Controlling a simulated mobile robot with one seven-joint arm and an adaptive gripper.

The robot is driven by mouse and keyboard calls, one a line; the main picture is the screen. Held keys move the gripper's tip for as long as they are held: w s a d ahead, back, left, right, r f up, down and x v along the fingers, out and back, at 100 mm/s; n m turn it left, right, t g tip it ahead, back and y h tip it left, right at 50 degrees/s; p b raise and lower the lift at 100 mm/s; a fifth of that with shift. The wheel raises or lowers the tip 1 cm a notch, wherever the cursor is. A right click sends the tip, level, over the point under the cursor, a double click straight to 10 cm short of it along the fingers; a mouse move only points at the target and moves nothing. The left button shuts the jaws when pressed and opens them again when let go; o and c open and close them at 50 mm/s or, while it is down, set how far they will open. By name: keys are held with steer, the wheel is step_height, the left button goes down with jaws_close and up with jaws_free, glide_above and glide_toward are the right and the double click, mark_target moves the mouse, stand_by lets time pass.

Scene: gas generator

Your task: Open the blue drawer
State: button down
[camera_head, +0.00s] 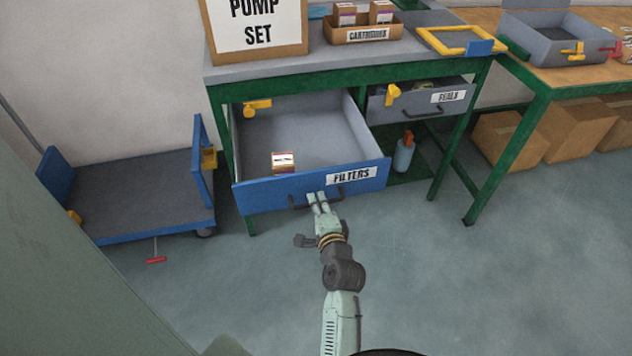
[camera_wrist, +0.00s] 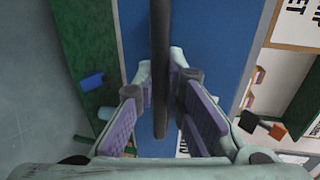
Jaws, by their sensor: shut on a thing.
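The blue drawer (camera_head: 265,194) labelled FILTERS is pulled far out of the green-framed workbench, and its grey inside shows. A small box with a white label (camera_head: 283,160) stands inside it, near the front. My gripper (camera_head: 317,197) is at the drawer's dark bar handle (camera_head: 353,194), in front of the blue face. In the wrist view the fingers (camera_wrist: 160,95) are shut around the dark handle bar (camera_wrist: 160,60), with the blue drawer face (camera_wrist: 214,40) behind it. The middle of the handle is hidden by my fingers in the head view.
A grey SEALS drawer (camera_head: 421,101) is at the right, slightly open. A blue flatbed cart (camera_head: 130,190) stands left of the bench. A cartridges tray (camera_head: 363,32) and a yellow frame (camera_head: 455,40) are on the bench top. Cardboard boxes (camera_head: 551,130) stand at right.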

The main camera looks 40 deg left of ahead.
steer(key=c, duration=1.7)
jaws_free()
steer(key=shift+o, duration=0.2)
